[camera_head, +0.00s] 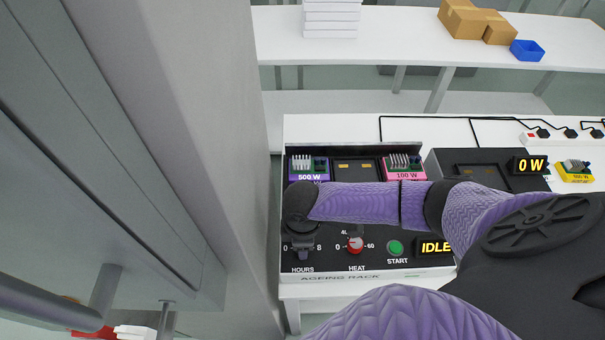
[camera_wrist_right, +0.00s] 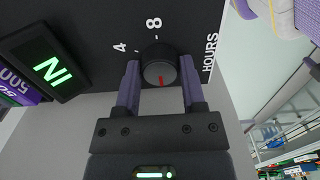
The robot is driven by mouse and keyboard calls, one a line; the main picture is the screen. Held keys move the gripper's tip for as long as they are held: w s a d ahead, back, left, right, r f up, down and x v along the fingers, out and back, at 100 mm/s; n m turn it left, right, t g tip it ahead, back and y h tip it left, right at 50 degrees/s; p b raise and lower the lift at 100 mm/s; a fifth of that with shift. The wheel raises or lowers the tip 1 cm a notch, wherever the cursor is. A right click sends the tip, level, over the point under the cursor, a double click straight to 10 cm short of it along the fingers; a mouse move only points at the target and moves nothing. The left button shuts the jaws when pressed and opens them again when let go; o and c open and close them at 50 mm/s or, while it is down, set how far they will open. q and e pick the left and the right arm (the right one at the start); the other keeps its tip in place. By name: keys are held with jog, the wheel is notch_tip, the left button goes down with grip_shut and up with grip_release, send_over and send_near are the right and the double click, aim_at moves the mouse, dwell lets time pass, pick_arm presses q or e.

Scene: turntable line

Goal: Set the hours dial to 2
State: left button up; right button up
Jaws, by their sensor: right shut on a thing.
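The hours dial (camera_wrist_right: 160,68) is a round black knob with a red pointer mark on the front panel of the ageing rack (camera_head: 375,264). In the right wrist view its red mark points down toward my gripper's palm, away from the printed 8 and 4. The scale's lower part is hidden by my gripper. My right gripper (camera_wrist_right: 160,85) is shut on the dial, one finger on each side. In the head view my right gripper (camera_head: 301,240) covers most of the dial, with 0 and 8 showing beside it. My left gripper is not in view.
To the right are the heat dial (camera_head: 356,245), the green start button (camera_head: 395,247) and a display reading IDLE (camera_head: 433,247). Purple (camera_head: 309,170) and pink (camera_head: 404,169) modules sit behind. A grey wall (camera_head: 215,150) stands close on the left.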

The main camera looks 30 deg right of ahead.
grip_shut()
jog(key=shift+r+m+p, duration=0.2)
jog(key=shift+m+p, duration=0.4)
jog(key=shift+p, duration=0.25)
jog(key=m+p, duration=0.2)
jog(key=shift+a+m, duration=0.1)
jog(key=shift+m, duration=0.2)
jog(key=shift+m+p, duration=0.8)
jog(key=shift+p, duration=0.05)
jog(key=m+p, duration=0.1)
jog(key=m, duration=0.1)
jog(key=shift+m+p, duration=0.3)
jog(key=shift+f+m+p, duration=0.15)
jog(key=shift+m+p, duration=0.65)
jog(key=shift+m, duration=1)
jog(key=o, duration=1.1)
grip_release()
